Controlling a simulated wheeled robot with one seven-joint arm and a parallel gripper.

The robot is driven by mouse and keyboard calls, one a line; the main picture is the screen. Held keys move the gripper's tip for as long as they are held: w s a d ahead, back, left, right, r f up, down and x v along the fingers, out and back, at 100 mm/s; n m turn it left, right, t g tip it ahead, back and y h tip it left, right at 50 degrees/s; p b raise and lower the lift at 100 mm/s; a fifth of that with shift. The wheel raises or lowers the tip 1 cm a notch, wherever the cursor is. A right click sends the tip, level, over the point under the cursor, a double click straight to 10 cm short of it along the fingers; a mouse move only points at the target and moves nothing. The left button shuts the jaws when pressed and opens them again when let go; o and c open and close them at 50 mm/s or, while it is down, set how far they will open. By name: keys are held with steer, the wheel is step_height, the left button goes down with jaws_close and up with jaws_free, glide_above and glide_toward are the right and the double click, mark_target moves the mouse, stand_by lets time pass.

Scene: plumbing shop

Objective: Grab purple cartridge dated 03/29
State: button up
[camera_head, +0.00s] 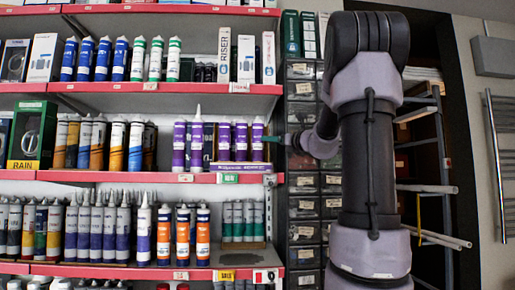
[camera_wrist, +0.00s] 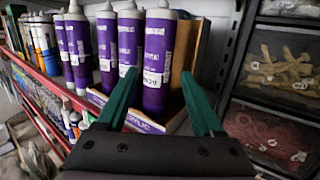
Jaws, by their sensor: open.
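Several purple cartridges with white labels stand on the middle shelf, in the head view around this purple cartridge (camera_head: 241,140). In the wrist view, the nearest purple cartridge (camera_wrist: 158,55) stands upright in a shallow printed box (camera_wrist: 143,124). A small white date tag low on it seems to end in "29"; the full date is too small to read. Other purple cartridges (camera_wrist: 107,45) stand left of it. My gripper (camera_wrist: 160,73) is open, with one green finger to each side in front of the nearest cartridge. The gripper also shows at the shelf's right end in the head view (camera_head: 272,139).
A brown cardboard panel (camera_wrist: 182,50) stands just right of the nearest cartridge. Dark drawers (camera_wrist: 275,75) stand close on the right, beyond the shelf end. Blue, orange and grey cartridges (camera_head: 120,232) fill other shelves. A red shelf edge (camera_head: 120,177) runs along the front.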

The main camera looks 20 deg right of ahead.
mark_target(258, 144)
steer(key=x, duration=0.8)
steer(key=shift+s, duration=0.1)
steer(key=shift+c, duration=0.2)
steer(key=shift+r, duration=0.1)
jaws_close()
